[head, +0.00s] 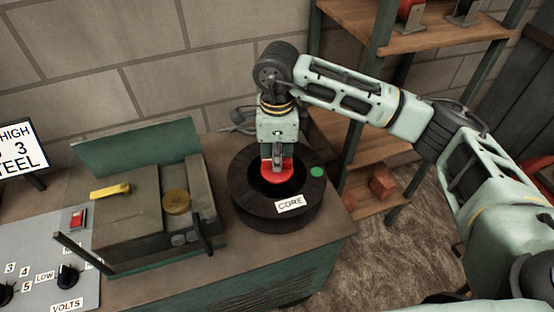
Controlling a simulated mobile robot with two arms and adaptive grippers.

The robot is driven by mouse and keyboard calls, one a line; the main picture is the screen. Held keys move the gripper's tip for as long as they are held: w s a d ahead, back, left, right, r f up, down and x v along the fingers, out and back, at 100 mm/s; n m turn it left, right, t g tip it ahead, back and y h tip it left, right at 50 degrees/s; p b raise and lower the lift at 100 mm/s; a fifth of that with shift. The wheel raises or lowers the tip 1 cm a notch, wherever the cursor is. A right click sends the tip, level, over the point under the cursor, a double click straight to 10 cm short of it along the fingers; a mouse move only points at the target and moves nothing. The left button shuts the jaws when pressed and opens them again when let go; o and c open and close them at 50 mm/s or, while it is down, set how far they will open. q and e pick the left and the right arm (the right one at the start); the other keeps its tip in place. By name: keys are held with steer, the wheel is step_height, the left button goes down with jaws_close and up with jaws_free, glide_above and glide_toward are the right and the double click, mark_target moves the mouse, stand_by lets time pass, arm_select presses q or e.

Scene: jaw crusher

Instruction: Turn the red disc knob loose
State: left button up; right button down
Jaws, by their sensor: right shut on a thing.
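The red disc knob (275,180) sits in the middle of a dark ring-shaped core (245,205) labelled CORE, on the green bench. My right gripper (277,165) points straight down over the ring and is shut on the knob. The gripper hides part of the knob's top, and the ring's near wall hides its lower edge. My left gripper does not show.
Left of the ring stands a machine with a yellow lever (110,191) and a brass round cap (177,201). A panel with black knobs (67,276) is at lower left. A wooden shelf (440,35) stands behind my right arm.

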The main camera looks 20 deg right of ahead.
steer(key=shift+s+f, duration=0.2)
steer(key=shift+f, duration=0.15)
steer(key=shift+n+b, duration=1.1)
steer(key=shift+n, duration=0.7)
steer(key=c, duration=2)
jaws_free()
steer(key=o, duration=0.3)
steer(key=shift+w+r, duration=0.1)
steer(key=shift+r, duration=0.05)
steer(key=shift+w+r, duration=0.1)
